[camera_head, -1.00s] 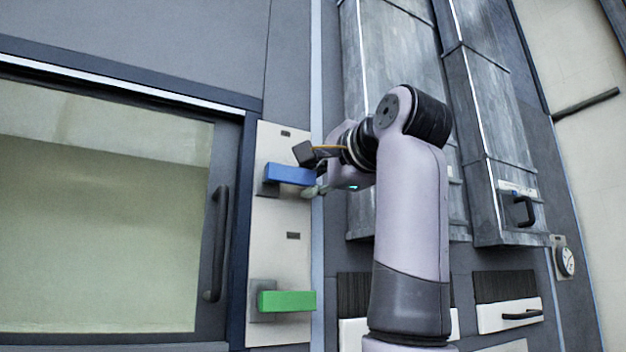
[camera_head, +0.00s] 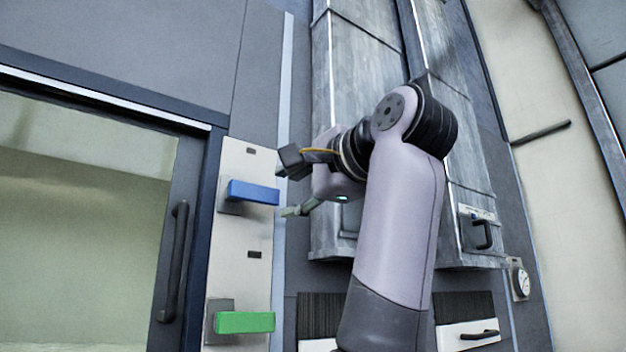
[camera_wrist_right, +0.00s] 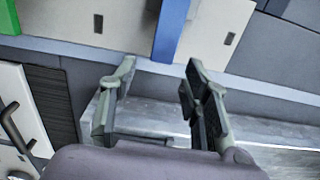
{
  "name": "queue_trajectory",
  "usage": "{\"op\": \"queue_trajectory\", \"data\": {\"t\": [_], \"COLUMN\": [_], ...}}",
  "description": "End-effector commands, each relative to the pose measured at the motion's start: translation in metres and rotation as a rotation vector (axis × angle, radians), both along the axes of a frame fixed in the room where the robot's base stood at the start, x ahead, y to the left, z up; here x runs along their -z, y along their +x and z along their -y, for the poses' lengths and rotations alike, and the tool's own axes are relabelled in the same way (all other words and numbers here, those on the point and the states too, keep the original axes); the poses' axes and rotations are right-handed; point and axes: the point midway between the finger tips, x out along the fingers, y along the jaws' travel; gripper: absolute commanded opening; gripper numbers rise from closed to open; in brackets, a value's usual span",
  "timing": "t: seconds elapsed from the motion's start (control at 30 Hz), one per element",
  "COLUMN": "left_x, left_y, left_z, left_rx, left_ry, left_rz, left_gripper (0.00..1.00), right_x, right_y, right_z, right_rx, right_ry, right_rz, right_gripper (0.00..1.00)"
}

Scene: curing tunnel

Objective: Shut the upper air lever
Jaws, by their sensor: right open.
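The blue upper lever (camera_head: 253,192) points right, about horizontal, on a pale plate (camera_head: 240,275) beside the glazed door. The green lower lever (camera_head: 245,322) points the same way further down the plate. My right gripper (camera_head: 287,186) is open and empty, just off the free end of the blue lever, with one finger above and one below its level. In the right wrist view the blue lever (camera_wrist_right: 172,30) ends between and just beyond the open fingertips (camera_wrist_right: 160,72), with no visible contact. The green lever (camera_wrist_right: 38,14) is at upper left there. My left gripper is out of view.
A dark door handle (camera_head: 173,262) stands left of the plate. Grey metal ducts (camera_head: 365,80) rise behind my right arm.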

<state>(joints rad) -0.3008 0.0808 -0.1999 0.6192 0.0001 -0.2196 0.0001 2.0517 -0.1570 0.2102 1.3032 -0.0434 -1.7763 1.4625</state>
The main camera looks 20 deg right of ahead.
Motion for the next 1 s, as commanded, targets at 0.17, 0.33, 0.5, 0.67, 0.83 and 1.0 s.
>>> {"op": "queue_trajectory", "data": {"t": [0.17, 0.33, 0.5, 0.67, 0.83, 1.0], "left_x": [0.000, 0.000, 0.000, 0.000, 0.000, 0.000], "left_y": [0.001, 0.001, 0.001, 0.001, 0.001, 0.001], "left_z": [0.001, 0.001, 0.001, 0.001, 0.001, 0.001], "left_rx": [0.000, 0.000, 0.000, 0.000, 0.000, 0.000], "left_ry": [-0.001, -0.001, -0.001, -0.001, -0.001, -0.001], "left_rz": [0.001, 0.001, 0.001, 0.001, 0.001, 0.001], "left_gripper": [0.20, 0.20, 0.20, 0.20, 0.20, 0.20], "right_x": [0.000, 0.000, 0.001, 0.001, 0.001, 0.001], "right_y": [-0.036, -0.056, -0.063, -0.063, -0.063, -0.063], "right_z": [0.007, 0.011, 0.012, 0.012, 0.012, 0.012], "right_rx": [0.000, 0.001, 0.001, 0.001, 0.001, 0.001], "right_ry": [0.001, 0.001, 0.000, 0.000, 0.000, 0.000], "right_rz": [0.003, 0.000, -0.002, -0.002, -0.002, -0.002], "right_gripper": [0.43, 0.43, 0.43, 0.43, 0.43, 0.43]}}
